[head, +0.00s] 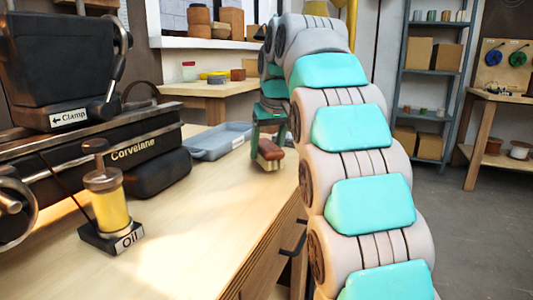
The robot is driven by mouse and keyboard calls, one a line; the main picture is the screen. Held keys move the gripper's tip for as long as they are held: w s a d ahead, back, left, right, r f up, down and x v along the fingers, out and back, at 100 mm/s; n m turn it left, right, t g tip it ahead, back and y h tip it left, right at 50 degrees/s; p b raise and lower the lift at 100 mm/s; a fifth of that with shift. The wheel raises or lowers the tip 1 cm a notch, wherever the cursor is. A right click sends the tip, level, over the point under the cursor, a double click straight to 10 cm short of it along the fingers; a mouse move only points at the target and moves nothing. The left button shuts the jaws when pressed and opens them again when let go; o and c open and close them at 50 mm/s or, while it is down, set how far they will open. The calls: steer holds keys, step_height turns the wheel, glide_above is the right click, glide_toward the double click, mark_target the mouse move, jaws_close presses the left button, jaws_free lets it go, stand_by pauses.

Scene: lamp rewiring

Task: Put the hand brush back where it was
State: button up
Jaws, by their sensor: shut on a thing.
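The hand brush (268,153) shows in the head view near the right edge of the workbench, a small thing with a brown-red top and a pale lower part. My gripper (268,138) points down over it, with dark green fingers on both sides. It is shut on the brush. The brush is at or just above the bench top; I cannot tell if it touches. My arm curves across the right of the view.
The workbench (200,230) holds a black machine (90,145), a yellow oil can (108,200) on a base marked Oil, and a blue-grey tray (215,140) left of the brush. A clear strip lies along the bench front. Shelves (435,72) stand behind.

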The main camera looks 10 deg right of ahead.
steer(key=shift+f, duration=0.55)
steer(key=shift+f, duration=0.1)
steer(key=shift+f, duration=0.15)
steer(key=o, duration=1.3)
